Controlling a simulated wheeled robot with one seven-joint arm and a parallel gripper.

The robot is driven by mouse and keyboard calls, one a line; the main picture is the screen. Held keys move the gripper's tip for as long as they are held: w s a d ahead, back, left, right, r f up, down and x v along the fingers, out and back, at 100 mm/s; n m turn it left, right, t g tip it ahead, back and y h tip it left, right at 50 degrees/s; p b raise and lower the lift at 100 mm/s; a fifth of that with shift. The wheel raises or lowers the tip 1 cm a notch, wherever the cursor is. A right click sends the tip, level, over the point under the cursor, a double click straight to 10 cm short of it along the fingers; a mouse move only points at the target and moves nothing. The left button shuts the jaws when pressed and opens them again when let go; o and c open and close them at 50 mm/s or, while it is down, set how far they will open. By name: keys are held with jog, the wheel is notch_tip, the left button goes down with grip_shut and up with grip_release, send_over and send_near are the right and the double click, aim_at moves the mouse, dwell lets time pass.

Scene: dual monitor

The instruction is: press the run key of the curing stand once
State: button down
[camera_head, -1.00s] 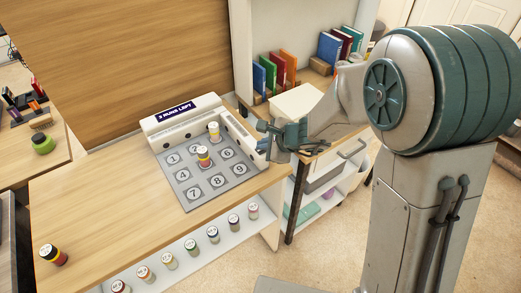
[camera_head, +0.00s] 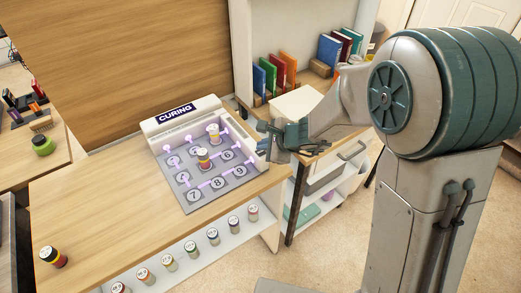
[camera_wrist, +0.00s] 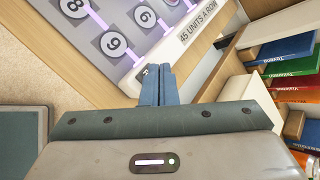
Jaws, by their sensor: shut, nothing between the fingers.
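The curing stand (camera_head: 187,197) is a grey board of numbered circles with a white raised edge. Its sign (camera_head: 176,112) reads "CURING", and purple lit lines join the circles. One jar (camera_head: 204,158) stands near the board's middle and another (camera_head: 213,133) at its back right. My gripper (camera_head: 264,144) is shut and empty at the stand's right edge. In the wrist view its closed fingertips (camera_wrist: 157,72) reach the near end of the strip labelled "45 UNITS A ROW" (camera_wrist: 198,27).
Several jars (camera_head: 191,247) stand on a white shelf below the table's front edge. A lone jar (camera_head: 53,255) is at the table's front left. Books (camera_head: 329,50) fill the shelf behind my gripper. The wooden table top (camera_head: 110,205) left of the stand is clear.

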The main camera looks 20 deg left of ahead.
aim_at(264, 154)
jog(key=shift+r, duration=0.25)
jog(key=shift+r+p, duration=2)
jog(key=shift+r, duration=0.55)
